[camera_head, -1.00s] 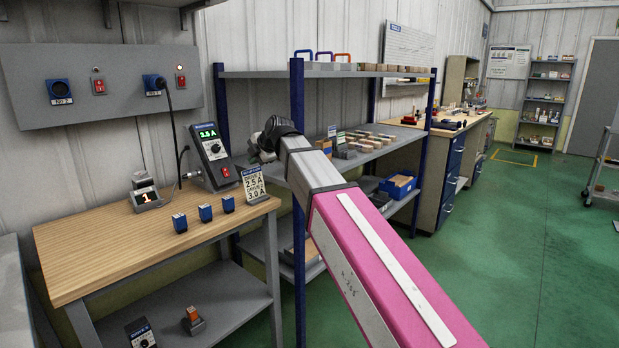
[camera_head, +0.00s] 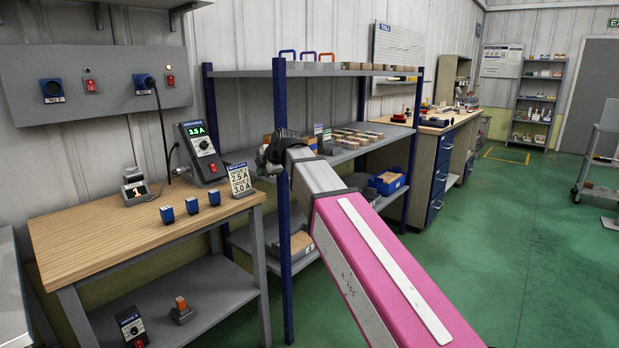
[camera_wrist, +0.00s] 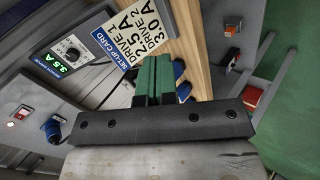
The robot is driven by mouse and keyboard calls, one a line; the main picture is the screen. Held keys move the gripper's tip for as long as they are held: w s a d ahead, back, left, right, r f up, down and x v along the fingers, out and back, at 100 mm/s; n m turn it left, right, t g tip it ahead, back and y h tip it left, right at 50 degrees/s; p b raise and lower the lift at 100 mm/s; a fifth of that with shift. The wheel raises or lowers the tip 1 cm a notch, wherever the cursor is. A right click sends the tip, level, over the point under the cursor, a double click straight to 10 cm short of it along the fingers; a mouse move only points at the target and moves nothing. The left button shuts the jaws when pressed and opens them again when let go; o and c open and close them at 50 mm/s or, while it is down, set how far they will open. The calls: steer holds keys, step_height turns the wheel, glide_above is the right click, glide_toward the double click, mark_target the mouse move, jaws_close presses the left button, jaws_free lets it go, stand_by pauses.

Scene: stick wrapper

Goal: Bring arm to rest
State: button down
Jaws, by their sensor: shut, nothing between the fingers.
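My gripper (camera_head: 263,160) is at the far end of my raised pink and grey arm, level with the middle shelf of the rack and to the right of the wooden bench. In the head view it is small and dark. In the wrist view its green fingers (camera_wrist: 155,78) are together with nothing between them. Beyond them the set-up card (camera_wrist: 140,38) shows, which stands at the bench's right corner (camera_head: 239,179) in the head view. My gripper appears apart from the bench and the card.
A rack with a blue post (camera_head: 282,220) stands close by my arm. Green floor (camera_head: 500,240) is open at the right.

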steer(key=s+d+f+m+g+h, duration=0.1)
steer(key=s+d+f+m+h, duration=0.1)
steer(key=d+f+m, duration=0.6)
steer(key=s+d+f+m+g+h, duration=0.15)
steer(key=d+f+m, duration=0.25)
steer(key=d+f, duration=0.8)
steer(key=s+d+f+m+g+h, duration=0.1)
steer(key=s+d+f+m, duration=0.5)
steer(key=f, duration=0.4)
steer(key=s+d+f+m+g+h, duration=0.2)
steer(key=s+d+f+m, duration=0.5)
steer(key=s+d+f, duration=0.2)
steer(key=shift+s+f+m, duration=0.3)
steer(key=shift+s+f, duration=0.1)
steer(key=shift+s, duration=0.3)
steer(key=shift+g, duration=0.25)
